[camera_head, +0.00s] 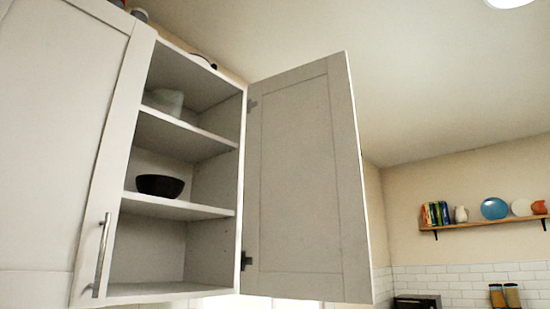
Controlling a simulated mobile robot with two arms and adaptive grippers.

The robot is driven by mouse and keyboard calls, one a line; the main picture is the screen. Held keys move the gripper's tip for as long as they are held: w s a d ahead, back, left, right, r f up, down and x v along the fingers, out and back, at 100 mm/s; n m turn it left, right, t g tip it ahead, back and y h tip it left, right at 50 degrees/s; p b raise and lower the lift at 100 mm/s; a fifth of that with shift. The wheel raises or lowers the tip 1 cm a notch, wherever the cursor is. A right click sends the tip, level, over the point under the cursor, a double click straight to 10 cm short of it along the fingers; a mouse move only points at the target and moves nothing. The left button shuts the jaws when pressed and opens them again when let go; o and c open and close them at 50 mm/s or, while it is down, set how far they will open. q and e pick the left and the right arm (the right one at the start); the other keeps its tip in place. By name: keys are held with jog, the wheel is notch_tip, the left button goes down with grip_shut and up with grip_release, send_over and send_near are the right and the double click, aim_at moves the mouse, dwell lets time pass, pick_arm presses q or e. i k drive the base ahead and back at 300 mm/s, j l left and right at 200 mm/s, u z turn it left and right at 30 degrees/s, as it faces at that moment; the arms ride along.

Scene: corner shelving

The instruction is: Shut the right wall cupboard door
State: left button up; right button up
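The right wall cupboard door (303,180) is a pale panelled door, hinged at the right side of the open cupboard (190,212). It stands wide open, swung out to the right, with its inner face and two dark hinges showing. Its handle is hidden. The left cupboard door (62,140) is shut and has a vertical metal bar handle (102,255). Neither of my grippers is in view.
A black bowl (160,186) sits on a lower shelf and a pale bowl (165,101) on the shelf above it. A wooden wall shelf (485,222) with books and a blue plate (494,208) hangs far right. The space before the cupboard looks clear.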

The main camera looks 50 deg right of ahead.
aim_at(305, 233)
jog(key=l+u, duration=0.25)
jog(key=l, duration=0.35)
jog(key=k+l+u, duration=0.1)
jog(key=l+u, duration=0.15)
jog(key=l, duration=0.35)
jog(key=k+l+u, duration=0.1)
jog(key=l+u, duration=0.15)
jog(key=l, duration=0.3)
